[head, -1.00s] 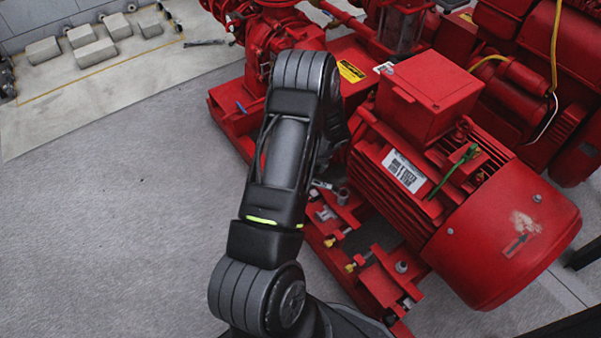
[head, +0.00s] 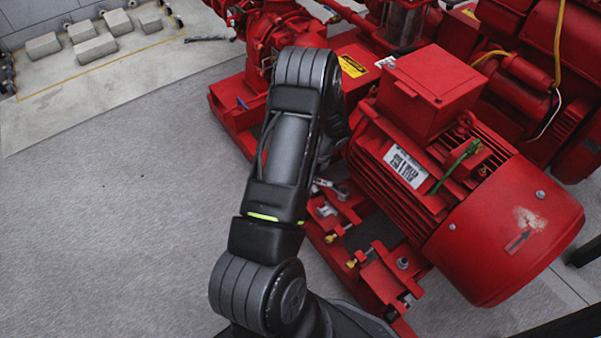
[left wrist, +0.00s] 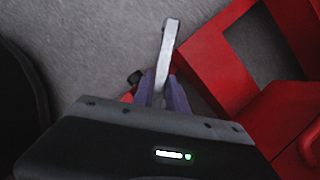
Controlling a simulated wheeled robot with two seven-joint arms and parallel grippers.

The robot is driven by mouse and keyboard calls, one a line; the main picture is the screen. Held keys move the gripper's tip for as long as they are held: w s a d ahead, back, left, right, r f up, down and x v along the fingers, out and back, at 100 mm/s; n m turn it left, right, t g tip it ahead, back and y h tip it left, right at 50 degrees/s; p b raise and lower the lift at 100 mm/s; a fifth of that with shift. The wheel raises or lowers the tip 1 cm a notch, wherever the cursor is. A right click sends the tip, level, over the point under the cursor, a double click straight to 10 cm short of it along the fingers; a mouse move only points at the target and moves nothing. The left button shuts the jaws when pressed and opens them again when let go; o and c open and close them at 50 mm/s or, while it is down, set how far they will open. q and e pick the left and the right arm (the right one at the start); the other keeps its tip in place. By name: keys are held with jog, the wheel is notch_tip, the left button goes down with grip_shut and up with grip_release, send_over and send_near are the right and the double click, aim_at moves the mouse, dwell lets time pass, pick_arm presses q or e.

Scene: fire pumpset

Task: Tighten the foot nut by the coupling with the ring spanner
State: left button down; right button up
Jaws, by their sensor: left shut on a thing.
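The ring spanner is a grey metal bar (left wrist: 167,48) in the left wrist view, held between the fingers of my left gripper (left wrist: 163,92). Its plain end sticks out past the fingertips over the grey floor. In the head view my forearm hides this gripper. A small piece of bright metal (head: 325,183), perhaps the spanner, shows just right of the arm, beside the motor's near foot. The foot nut by the coupling seems to be the grey fastener (head: 342,192) there; whether the spanner's ring is around it I cannot tell. The coupling is hidden. My right gripper is out of view.
The red motor (head: 440,190) stands close right of my arm on a red base frame (head: 381,288). Brass-coloured adjusting bolts (head: 351,263) and another foot bolt (head: 402,263) sit along its near side. The red pump (head: 277,38) is behind.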

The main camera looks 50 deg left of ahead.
pick_arm(q)
jog(key=shift+f+b, duration=0.7)
jog(key=shift+f, duration=0.3)
dwell(0.3)
jog(key=shift+w+a+m+t+y, duration=0.1)
jog(key=shift+w+a+m+t, duration=0.2)
jog(key=shift+w+m, duration=0.5)
jog(key=shift+w+a+m+t+y, duration=0.1)
jog(key=shift+w+a+m+t, duration=0.25)
jog(key=shift+w+m, duration=0.45)
jog(key=shift+w+a+m+t+y, duration=0.1)
jog(key=shift+w+a+m+t, duration=0.2)
jog(key=shift+w+m, duration=0.5)
jog(key=shift+w, duration=0.2)
jog(key=shift+s+n+g, duration=0.25)
jog(key=shift+s+n, duration=0.2)
jog(key=shift+n, duration=0.05)
jog(key=shift+r+p, duration=0.1)
jog(key=shift+p, duration=0.2)
notch_tip(320, 180, up, 5)
jog(key=p, duration=0.4)
